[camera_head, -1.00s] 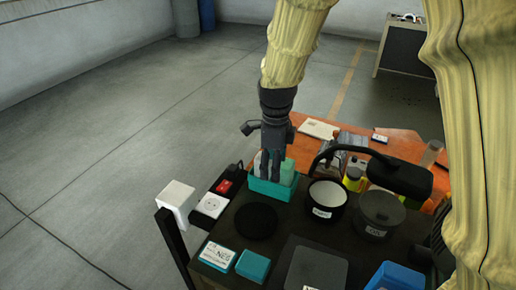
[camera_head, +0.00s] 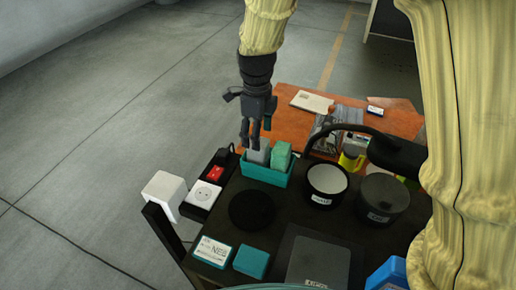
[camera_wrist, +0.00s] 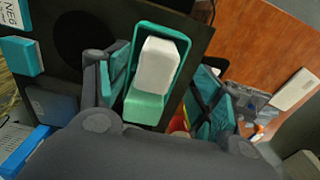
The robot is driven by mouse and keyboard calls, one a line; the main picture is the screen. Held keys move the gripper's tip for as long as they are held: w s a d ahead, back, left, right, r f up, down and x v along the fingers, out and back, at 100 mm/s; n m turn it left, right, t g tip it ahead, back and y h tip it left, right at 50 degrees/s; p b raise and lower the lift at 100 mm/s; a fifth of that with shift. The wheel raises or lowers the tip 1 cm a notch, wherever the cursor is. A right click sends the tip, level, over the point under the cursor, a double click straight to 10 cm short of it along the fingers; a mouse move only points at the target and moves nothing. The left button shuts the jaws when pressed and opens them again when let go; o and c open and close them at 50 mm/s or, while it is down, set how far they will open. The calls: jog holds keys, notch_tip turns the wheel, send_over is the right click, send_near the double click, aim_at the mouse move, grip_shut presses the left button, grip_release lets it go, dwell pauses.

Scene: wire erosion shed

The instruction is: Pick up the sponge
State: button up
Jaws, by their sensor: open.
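A teal open tray (camera_head: 262,174) on the dark table holds two upright blocks. One is pale grey-white (camera_head: 258,156) and the other mint green (camera_head: 281,156); either could be the sponge, and I cannot tell which. In the wrist view the white block (camera_wrist: 162,64) and the green block (camera_wrist: 146,106) lie inside the tray rim (camera_wrist: 187,62). My gripper (camera_head: 254,147) is open, pointing down at the tray's back left, by the pale block. In the wrist view its teal-padded fingers (camera_wrist: 162,84) are spread on both sides of the blocks, with nothing held.
Two round dark tubs, one with a white top (camera_head: 327,178) and one grey (camera_head: 383,197), stand right of the tray. A black lamp arm (camera_head: 350,133) arches behind them. A socket strip (camera_head: 205,194) lies left. A black disc (camera_head: 252,210) and a teal box (camera_head: 251,262) lie in front.

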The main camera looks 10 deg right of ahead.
jog(key=shift+s+d+p, duration=0.1)
jog(key=shift+s+p, duration=0.25)
jog(key=shift+s, duration=0.2)
jog(key=shift+s+f+p, duration=0.15)
jog(key=shift+f+p, duration=0.15)
jog(key=f, duration=0.1)
jog(key=w+f+p, duration=0.1)
jog(key=f, duration=0.1)
jog(key=shift+w, duration=0.1)
jog(key=shift+s+f, duration=0.35)
jog(key=shift+f, duration=0.1)
jog(key=shift+w, duration=0.15)
jog(key=c, duration=0.9)
